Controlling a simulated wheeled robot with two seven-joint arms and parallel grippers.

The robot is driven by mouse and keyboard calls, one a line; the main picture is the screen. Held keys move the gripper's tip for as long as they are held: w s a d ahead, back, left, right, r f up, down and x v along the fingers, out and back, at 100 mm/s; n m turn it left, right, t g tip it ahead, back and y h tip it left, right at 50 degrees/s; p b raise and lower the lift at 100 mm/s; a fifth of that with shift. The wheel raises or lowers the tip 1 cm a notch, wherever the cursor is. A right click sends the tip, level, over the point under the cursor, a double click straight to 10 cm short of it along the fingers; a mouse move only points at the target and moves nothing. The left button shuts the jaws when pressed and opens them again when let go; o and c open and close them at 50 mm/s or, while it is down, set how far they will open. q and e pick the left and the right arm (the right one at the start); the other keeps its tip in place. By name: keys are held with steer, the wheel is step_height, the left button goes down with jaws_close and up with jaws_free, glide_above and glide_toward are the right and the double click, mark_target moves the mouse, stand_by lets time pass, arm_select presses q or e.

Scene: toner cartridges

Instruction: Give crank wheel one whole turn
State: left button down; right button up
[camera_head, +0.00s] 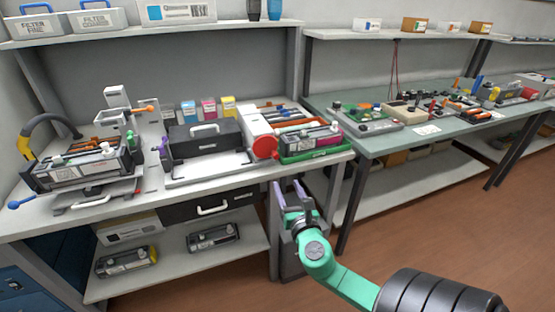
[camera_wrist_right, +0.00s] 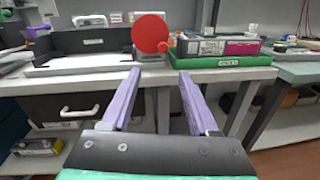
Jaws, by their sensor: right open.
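In the wrist view the wheel is beyond and above the fingertips (camera_wrist_right: 159,74). My left gripper is not in view.
A black machine with a white tray (camera_head: 210,166) stands left of the wheel. A green tray (camera_head: 315,153) with a cartridge stands close on the right. The bench's front edge and a drawer (camera_head: 205,207) lie below. Open floor (camera_head: 440,215) extends to the right.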

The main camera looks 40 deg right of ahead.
mark_target(277, 158)
steer(key=x, duration=1.3)
steer(key=shift+d+f, duration=0.1)
steer(key=shift+d, duration=0.35)
steer(key=shift+w+d, duration=0.2)
steer(key=shift+w, duration=0.15)
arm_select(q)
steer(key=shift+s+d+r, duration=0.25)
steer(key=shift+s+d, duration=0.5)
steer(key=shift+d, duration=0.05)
arm_select(e)
steer(key=shift+a, duration=0.1)
steer(key=shift+c, duration=0.2)
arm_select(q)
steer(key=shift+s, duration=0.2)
arm_select(e)
jaws_close()
